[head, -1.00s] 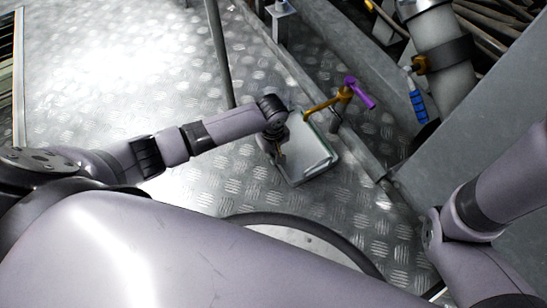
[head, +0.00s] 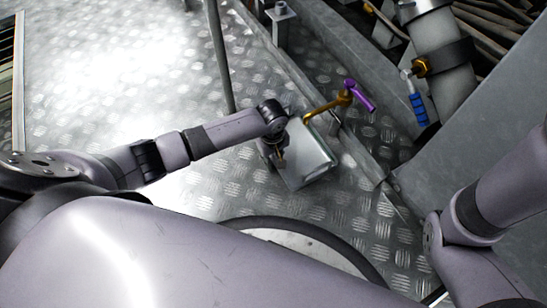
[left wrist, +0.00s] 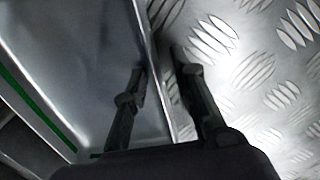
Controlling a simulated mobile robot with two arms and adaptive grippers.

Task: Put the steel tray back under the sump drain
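The steel tray (head: 318,150) is a shallow grey pan low over the chequered floor, and it looks tilted. My left gripper (head: 279,158) is at its left side. In the left wrist view, the tray wall (left wrist: 150,45) passes between my two fingers (left wrist: 160,62), one inside the tray and one outside, closed in on the wall. A brass drain pipe with a purple lever (head: 358,95) ends just above the tray's far edge. My right arm shows at the right, but its gripper is outside the view.
A blue-handled valve (head: 418,107) hangs from a grey pipe at the upper right. A steel beam (head: 310,85) runs along the floor behind the tray. A thin upright post (head: 219,55) stands left of it. Open chequered floor (head: 100,90) lies to the left.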

